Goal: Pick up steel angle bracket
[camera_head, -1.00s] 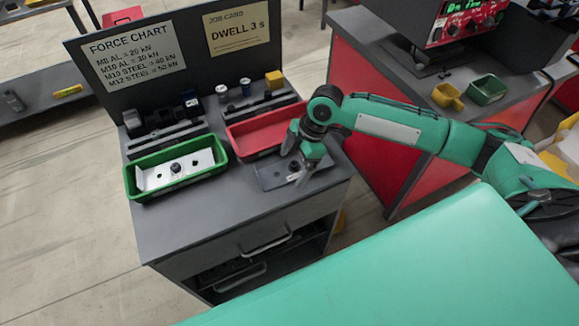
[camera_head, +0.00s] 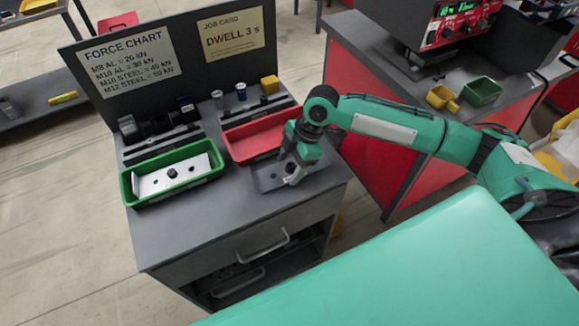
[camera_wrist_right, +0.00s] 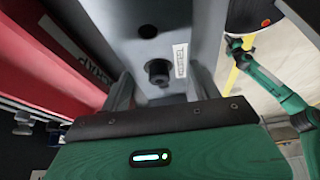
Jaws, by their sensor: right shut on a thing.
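The steel angle bracket (camera_head: 268,178) is a dark grey plate on the bench top, in front of the red tray. I cannot tell any gap under the bracket.
A green tray (camera_head: 206,178) holds a silver bracket (camera_head: 150,184) to the left. A red tray (camera_head: 236,157) stands just behind my gripper. Sign boards (camera_head: 180,60) rise at the back. A red cabinet (camera_head: 380,160) stands to the right. The bench front is clear.

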